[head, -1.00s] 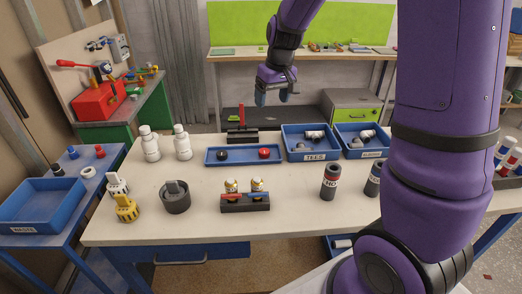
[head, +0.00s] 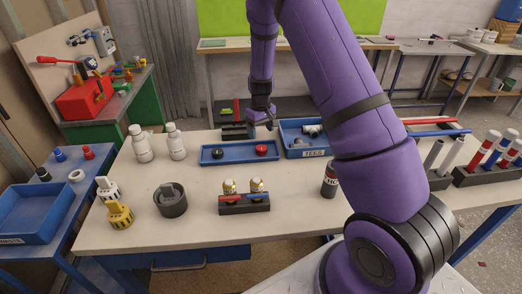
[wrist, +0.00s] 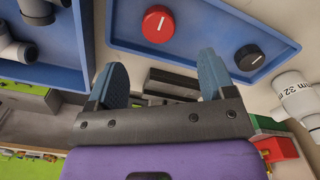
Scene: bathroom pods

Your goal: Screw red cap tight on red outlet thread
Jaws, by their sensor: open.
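The red cap (head: 261,150) lies at the right end of a shallow blue tray (head: 228,160); it also shows in the wrist view (wrist: 158,24), with a white line on top. A black cap (head: 217,154) lies at the tray's left end and in the wrist view (wrist: 249,57). A dark block (head: 245,208) nearer the front bears two brass fittings (head: 229,187) with red and blue parts across its front.
A blue bin (head: 290,152) of grey pipe fittings adjoins the tray's right. Two white bottles (head: 142,145) stand left. A dark cup (head: 170,200) and a striped cylinder (head: 329,180) stand on the table (head: 200,235). Its front strip is clear.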

